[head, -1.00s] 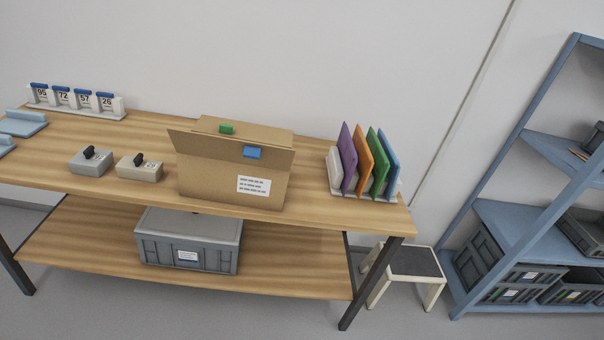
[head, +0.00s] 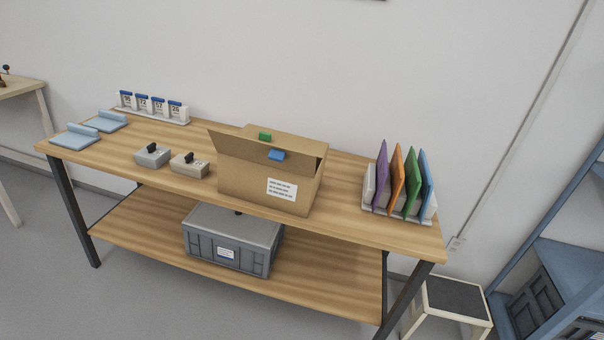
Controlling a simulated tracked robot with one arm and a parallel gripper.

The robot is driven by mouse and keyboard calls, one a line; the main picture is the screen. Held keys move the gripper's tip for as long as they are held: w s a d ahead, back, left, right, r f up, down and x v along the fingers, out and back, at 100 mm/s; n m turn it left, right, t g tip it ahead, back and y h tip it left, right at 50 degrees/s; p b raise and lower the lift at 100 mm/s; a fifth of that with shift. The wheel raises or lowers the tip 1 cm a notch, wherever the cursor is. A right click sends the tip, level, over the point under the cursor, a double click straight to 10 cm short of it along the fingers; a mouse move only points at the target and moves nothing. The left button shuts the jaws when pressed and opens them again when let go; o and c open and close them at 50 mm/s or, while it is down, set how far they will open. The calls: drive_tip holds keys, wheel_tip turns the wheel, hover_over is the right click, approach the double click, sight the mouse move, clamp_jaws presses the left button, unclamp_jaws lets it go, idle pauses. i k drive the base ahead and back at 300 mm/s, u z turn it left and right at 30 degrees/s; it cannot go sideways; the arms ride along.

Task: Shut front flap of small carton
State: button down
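The small cardboard carton (head: 247,184) stands on the wooden table, right of its middle. Its front flap (head: 270,148) is up and tilted outward, with a blue tab (head: 277,155) on it. Behind it a green tab (head: 265,136) sits at the carton's top, on what looks like the back flap, which lies about flat. A white label is on the carton's front. The inside of the carton is mostly hidden by the front flap. My gripper is not in view.
Two small boxes with black handles (head: 153,155) stand left of the carton. A rack of coloured folders (head: 397,182) stands to its right. Number cards (head: 155,106) and blue trays (head: 76,138) are at the left. A grey crate (head: 233,243) is on the lower shelf of the table (head: 340,220).

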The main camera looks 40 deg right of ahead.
sight(296, 161)
drive_tip(key=z, duration=0.1)
drive_tip(key=i, duration=1)
drive_tip(key=u, duration=0.05)
